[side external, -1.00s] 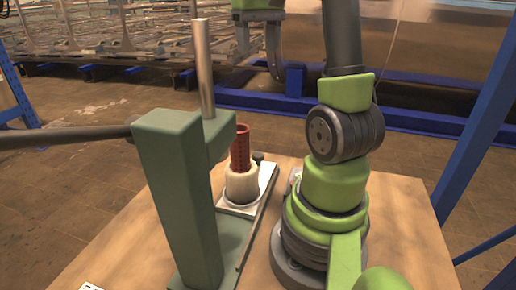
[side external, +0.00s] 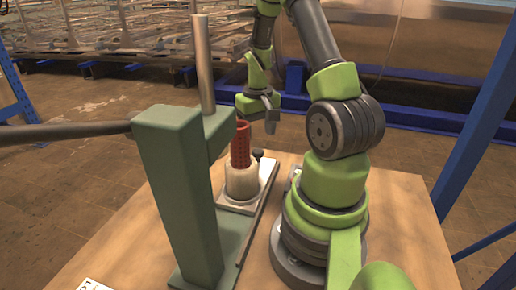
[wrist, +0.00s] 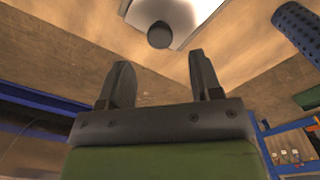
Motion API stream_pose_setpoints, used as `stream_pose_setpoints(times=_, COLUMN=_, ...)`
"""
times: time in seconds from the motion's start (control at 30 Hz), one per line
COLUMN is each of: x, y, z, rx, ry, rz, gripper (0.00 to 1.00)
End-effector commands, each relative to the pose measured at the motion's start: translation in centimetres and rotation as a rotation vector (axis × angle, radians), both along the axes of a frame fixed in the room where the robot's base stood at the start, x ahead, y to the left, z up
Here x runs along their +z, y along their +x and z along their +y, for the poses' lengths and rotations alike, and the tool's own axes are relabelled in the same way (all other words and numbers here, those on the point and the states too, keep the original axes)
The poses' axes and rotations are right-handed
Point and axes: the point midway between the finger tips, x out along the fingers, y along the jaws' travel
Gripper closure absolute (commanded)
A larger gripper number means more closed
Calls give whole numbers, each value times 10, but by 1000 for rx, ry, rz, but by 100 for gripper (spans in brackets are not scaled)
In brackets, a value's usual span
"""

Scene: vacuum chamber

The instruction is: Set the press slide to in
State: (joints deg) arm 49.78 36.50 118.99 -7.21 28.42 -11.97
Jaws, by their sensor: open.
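The green press (side external: 178,190) stands on the table with a steel ram (side external: 202,65) in its head. Its pale slide (side external: 238,206) lies on the green base rail, beyond the press column and out from under the ram. A cream holder (side external: 241,184) with a red perforated sleeve (side external: 241,145) upright in it sits on the slide. A black knob (side external: 258,154) is at the slide's far end; it also shows in the wrist view (wrist: 160,35). My gripper (side external: 271,122) is open and empty, above and beyond the knob. In the wrist view its fingers (wrist: 160,68) point toward the knob, apart from it.
A dark blue perforated cylinder (wrist: 298,28) shows at the upper right of the wrist view. The press's long dark lever (side external: 65,133) reaches out to the left. Bare wooden table (side external: 405,225) lies right of my base. Blue racking (side external: 485,140) stands beyond the table.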

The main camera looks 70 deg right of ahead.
Motion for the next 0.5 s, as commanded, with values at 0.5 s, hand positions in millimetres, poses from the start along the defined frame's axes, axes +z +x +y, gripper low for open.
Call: stream_pose_setpoints(times=0.5, x=-57, y=0, z=0, rx=0, ry=0, rz=0, gripper=41)
